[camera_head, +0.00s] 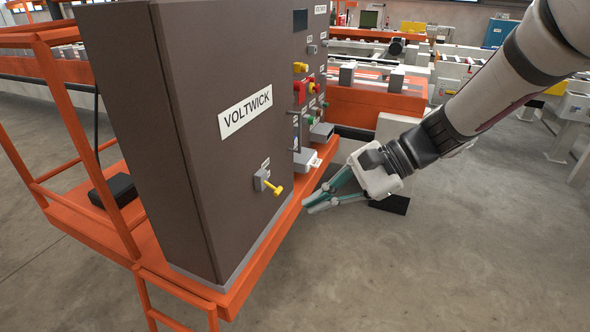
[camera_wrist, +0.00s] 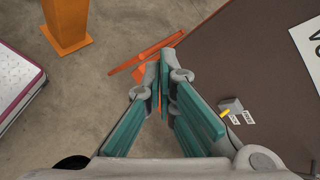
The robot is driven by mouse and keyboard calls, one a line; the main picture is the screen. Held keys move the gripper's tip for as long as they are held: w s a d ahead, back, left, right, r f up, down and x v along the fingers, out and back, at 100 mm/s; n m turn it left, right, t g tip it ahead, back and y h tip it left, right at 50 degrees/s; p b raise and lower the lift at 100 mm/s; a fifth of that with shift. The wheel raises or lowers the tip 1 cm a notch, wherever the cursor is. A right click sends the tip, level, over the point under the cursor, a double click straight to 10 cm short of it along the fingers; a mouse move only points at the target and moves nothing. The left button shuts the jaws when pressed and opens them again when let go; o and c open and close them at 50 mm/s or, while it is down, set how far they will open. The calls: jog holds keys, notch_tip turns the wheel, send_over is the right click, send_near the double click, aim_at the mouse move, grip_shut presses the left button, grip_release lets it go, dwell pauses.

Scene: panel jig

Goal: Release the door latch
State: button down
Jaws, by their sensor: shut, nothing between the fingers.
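The door latch (camera_head: 265,182) is a small grey block with a yellow handle, low on the brown cabinet door (camera_head: 205,160) below the VOLTWICK label. The handle sticks out and points down to the right. The latch also shows in the wrist view (camera_wrist: 231,107), right of my fingers, beside two small labels. My gripper (camera_head: 306,204) is shut and empty, with teal pads on its fingers. In the head view its tips are a little right of and below the latch, apart from it. The fingers also show in the wrist view (camera_wrist: 162,64), pointing away from the camera.
The cabinet stands on an orange frame (camera_head: 230,297) with rails at the left. A side panel (camera_head: 312,85) carries buttons, knobs and protruding grey boxes right of the door. A black box (camera_head: 113,190) lies on the frame. Grey floor (camera_head: 440,270) is open at the front right.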

aim_at(270, 186)
jog(key=w+f+m+t+y+b, duration=0.5)
jog(key=w+f+m+b, duration=0.3)
jog(key=w+f, duration=1.2)
notch_tip(270, 186, down, 4)
jog(key=a+m+t, duration=0.1)
jog(key=m, duration=0.3)
jog(key=shift+w+t+b, duration=0.15)
jog(key=shift+t+b, duration=0.15)
jog(key=shift+b, duration=0.05)
jog(key=b+x, duration=0.2)
jog(key=x, duration=0.8)
jog(key=r, duration=0.2)
jog(key=d+r, duration=0.1)
jog(key=r, duration=0.1)
jog(key=shift+s+b, duration=0.2)
jog(key=shift+b, duration=0.1)
jog(key=shift+r, duration=0.1)
jog(key=shift+d+r+p, duration=0.15)
jog(key=shift+p, duration=0.55)
